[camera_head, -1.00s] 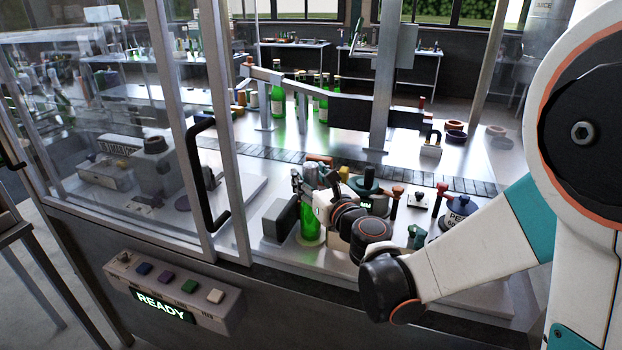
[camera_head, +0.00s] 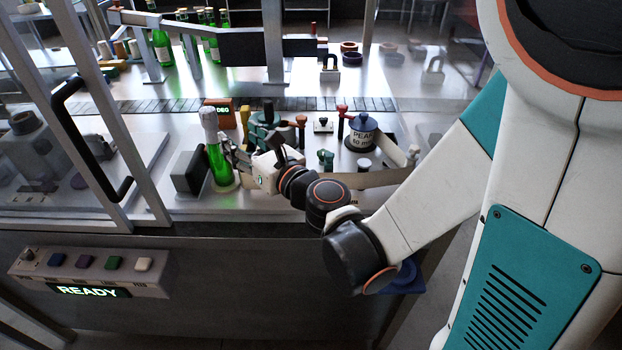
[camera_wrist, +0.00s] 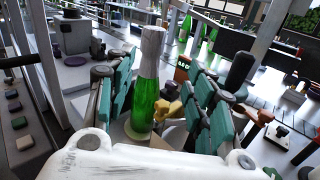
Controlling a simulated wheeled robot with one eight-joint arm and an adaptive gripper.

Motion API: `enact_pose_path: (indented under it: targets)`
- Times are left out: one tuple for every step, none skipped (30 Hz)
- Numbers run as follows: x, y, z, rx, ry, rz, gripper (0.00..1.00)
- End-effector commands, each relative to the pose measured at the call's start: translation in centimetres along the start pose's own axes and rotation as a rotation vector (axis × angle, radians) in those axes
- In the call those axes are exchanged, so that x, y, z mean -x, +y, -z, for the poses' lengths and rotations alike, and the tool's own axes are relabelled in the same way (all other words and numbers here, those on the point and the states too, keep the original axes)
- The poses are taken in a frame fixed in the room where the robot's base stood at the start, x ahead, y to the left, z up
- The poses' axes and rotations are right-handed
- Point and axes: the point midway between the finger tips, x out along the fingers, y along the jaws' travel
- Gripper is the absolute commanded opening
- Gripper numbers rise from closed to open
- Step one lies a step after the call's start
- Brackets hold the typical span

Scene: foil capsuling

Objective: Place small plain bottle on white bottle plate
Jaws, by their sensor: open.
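The small plain bottle (camera_head: 217,158) is green with a silver-foiled neck and no visible label. It stands upright, its base on a pale round plate (camera_head: 228,187), apparently the white bottle plate. My gripper (camera_head: 240,160) is just right of the bottle at its lower body. In the wrist view the bottle (camera_wrist: 145,98) stands between the spread teal-padded fingers of my gripper (camera_wrist: 160,78). The fingers are open, with no clear grip on the glass. The plate is largely hidden by the bottle and my gripper.
A dark block (camera_head: 188,172) stands close left of the bottle. A blue-lidded pot (camera_head: 362,135) and several small coloured-handled tools stand to the right. Labelled green bottles (camera_head: 160,45) stand behind the conveyor (camera_head: 170,104). The door handle (camera_head: 90,140) and frame are at left.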

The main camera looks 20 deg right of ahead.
Motion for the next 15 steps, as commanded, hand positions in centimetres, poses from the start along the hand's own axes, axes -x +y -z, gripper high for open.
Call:
enact_pose_path:
  targets:
    - [0.2,-0.8,-0.9,-0.071,-0.012,0.034,0.49]
    - [0.4,-1.6,-1.5,-0.131,-0.022,0.060,0.49]
    - [0.7,-2.6,-2.4,-0.228,-0.038,0.102,0.49]
    - [1.0,-3.5,-3.0,-0.312,-0.053,0.138,0.49]
    - [1.4,-4.5,-3.7,-0.403,-0.068,0.176,0.49]
    - [2.1,-5.9,-4.5,-0.533,-0.092,0.230,0.49]
    - [2.6,-6.9,-4.9,-0.635,-0.110,0.271,0.49]
    - [3.2,-7.9,-5.3,-0.735,-0.129,0.312,0.49]
    - [4.1,-9.2,-5.6,-0.868,-0.155,0.367,0.49]
    - [4.8,-10.0,-5.7,-0.967,-0.174,0.406,0.49]
    - [5.5,-10.7,-5.7,-1.067,-0.194,0.447,0.49]
    - [6.6,-11.6,-5.6,-1.199,-0.221,0.500,0.49]
    - [7.4,-12.2,-5.4,-1.297,-0.242,0.541,0.49]
    - [8.3,-12.6,-5.2,-1.395,-0.263,0.583,0.49]
    - [9.5,-13.1,-4.7,-1.525,-0.292,0.638,0.49]
